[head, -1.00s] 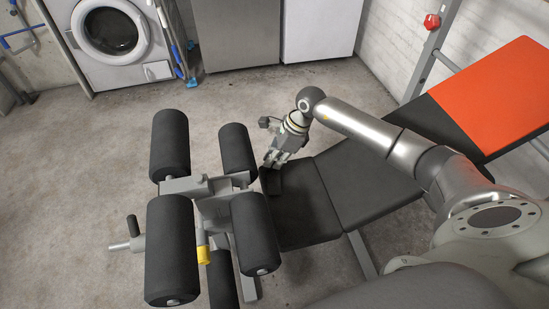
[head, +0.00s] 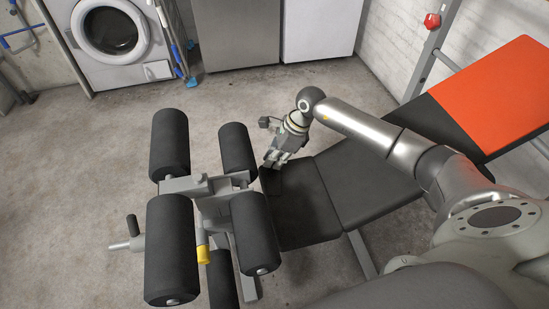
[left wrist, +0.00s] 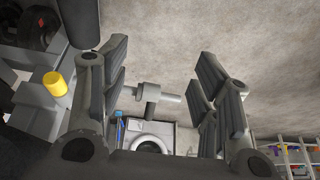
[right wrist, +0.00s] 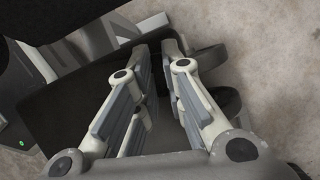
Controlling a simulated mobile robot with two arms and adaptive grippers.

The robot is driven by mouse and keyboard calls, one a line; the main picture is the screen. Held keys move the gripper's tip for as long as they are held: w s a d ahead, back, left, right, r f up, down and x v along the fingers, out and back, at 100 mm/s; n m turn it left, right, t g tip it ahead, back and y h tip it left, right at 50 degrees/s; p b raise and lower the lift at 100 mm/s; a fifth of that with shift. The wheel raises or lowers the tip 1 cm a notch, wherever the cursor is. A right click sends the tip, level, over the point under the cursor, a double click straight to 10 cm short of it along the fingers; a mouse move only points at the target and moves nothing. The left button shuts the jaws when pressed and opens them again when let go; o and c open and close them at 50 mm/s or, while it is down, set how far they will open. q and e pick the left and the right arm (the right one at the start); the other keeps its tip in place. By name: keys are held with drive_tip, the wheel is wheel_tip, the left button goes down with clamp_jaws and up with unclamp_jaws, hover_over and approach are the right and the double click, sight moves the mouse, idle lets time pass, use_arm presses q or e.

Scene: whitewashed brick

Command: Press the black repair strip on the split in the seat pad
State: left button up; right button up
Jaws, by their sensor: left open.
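The black seat pad (head: 305,222) lies on the bench frame right of the rollers in the head view. A dark piece that looks like the repair strip (head: 271,184) is at the pad's left end, just below my right fingertips. Black on black, its edges are hard to make out, and I cannot see the split. My right gripper (head: 272,160) points down at that end. In the right wrist view its fingers (right wrist: 158,52) are close together over the dark pad; a hold on the strip cannot be made out. My left gripper (left wrist: 163,68) is open and empty.
Black foam rollers (head: 172,235) on a grey frame stand left of the pad. A washing machine (head: 112,40) stands behind; the left floor is clear.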

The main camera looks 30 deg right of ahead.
drive_tip(key=o, duration=0.4)
drive_tip(key=v, duration=1.2)
drive_tip(key=shift+a, duration=0.1)
